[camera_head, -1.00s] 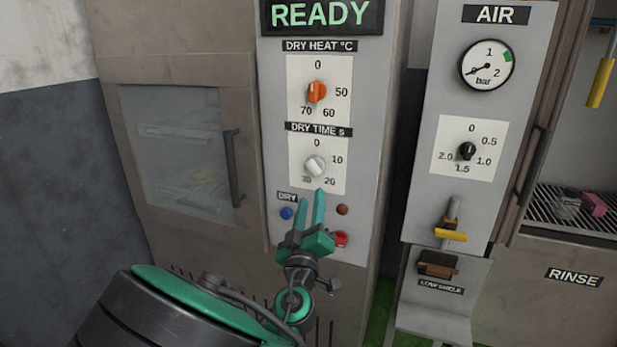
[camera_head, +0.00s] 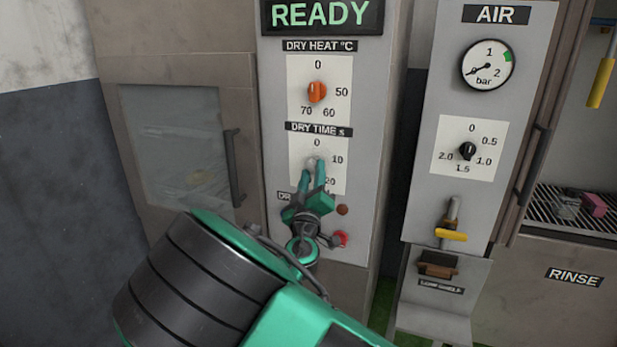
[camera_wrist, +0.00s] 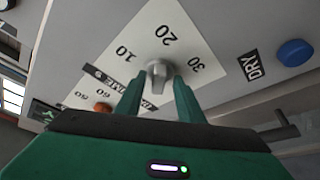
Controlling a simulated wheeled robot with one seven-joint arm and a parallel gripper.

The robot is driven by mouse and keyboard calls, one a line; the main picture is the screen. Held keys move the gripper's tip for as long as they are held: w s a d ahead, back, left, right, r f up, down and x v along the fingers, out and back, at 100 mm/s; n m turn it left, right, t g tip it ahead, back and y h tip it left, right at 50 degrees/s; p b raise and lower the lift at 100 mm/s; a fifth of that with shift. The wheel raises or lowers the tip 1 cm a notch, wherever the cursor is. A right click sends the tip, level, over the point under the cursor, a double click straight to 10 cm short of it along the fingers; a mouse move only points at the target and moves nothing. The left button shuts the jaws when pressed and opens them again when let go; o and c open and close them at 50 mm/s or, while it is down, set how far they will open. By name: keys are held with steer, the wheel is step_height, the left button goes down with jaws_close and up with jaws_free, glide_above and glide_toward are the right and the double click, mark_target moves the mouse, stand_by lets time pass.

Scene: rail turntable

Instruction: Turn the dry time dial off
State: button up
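The dry time dial is a pale grey knob (camera_head: 312,161) on a white plate under the DRY TIME s label (camera_head: 318,129). My gripper (camera_head: 314,168) is in front of it, its green fingers reaching up to the knob and partly hiding it. In the wrist view the knob (camera_wrist: 157,74) sits between the two fingertips (camera_wrist: 159,88), one on each side. The fingers look apart, with small gaps beside the knob; contact is unclear. The 10, 20 and 30 marks show there. The 0 shows in the head view. I cannot tell where the dial points.
An orange dry heat dial (camera_head: 317,92) is just above. A blue DRY button (camera_wrist: 295,52), a dark red lamp (camera_head: 342,210) and a red button (camera_head: 341,239) are below. A READY display (camera_head: 320,14) is on top. The AIR panel (camera_head: 424,110) stands to the right.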

jaws_close()
steer(key=shift+a, duration=0.25)
steer(key=shift+d, duration=0.1)
